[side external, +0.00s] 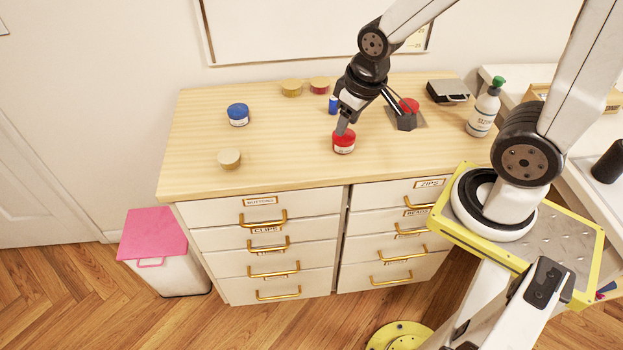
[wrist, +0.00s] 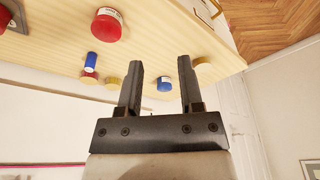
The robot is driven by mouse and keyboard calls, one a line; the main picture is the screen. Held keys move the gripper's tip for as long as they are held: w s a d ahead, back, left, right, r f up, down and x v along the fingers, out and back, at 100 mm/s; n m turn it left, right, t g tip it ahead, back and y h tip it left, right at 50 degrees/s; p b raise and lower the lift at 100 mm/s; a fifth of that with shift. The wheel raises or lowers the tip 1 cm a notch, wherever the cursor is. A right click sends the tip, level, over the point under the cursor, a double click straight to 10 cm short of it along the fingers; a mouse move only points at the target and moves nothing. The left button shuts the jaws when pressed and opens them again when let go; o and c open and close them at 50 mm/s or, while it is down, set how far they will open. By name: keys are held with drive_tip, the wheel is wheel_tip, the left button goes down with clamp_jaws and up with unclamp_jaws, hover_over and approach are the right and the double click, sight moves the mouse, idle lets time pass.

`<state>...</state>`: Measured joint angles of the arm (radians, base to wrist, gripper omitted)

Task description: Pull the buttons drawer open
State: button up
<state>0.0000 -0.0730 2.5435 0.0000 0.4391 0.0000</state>
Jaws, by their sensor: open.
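The buttons drawer (side external: 225,212) is the top drawer of the left column in the white cabinet. It looks shut, with a label above its gold bar handle (side external: 263,220). My gripper (side external: 343,126) is over the wooden worktop, behind and above the drawer, and overlaps the red-lidded jar in the side view. In the wrist view my gripper (wrist: 161,75) shows two dark fingers spread apart with nothing between them. The fingers are clear of the drawer handle. The drawer front cannot be made out in the wrist view.
The worktop (side external: 285,160) carries a red jar (side external: 344,144), blue jar (side external: 238,115), tan-lidded jar (side external: 229,159), blue spool (side external: 333,105) and a pump bottle (side external: 484,110). More drawers sit below and right. A pink-lidded bin (side external: 153,236) stands left; floor in front is clear.

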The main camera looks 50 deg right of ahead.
drive_tip(key=w+a+r+n+t+h, duration=0.1)
drive_tip(key=w+a+n+t+h, duration=0.4)
drive_tip(key=a, duration=0.4)
drive_tip(key=w+a+r+n+t+h, duration=0.1)
drive_tip(key=w+a+n+t+h, duration=0.25)
drive_tip(key=a+h, duration=0.45)
drive_tip(key=y, duration=0.2)
approach(264, 224)
drive_tip(key=x, duration=0.2)
drive_tip(key=shift+w+d+f+n, duration=0.1)
drive_tip(key=shift+d+f+n, duration=0.05)
drive_tip(key=shift+f+n, duration=0.1)
drive_tip(key=shift+x, duration=3.9)
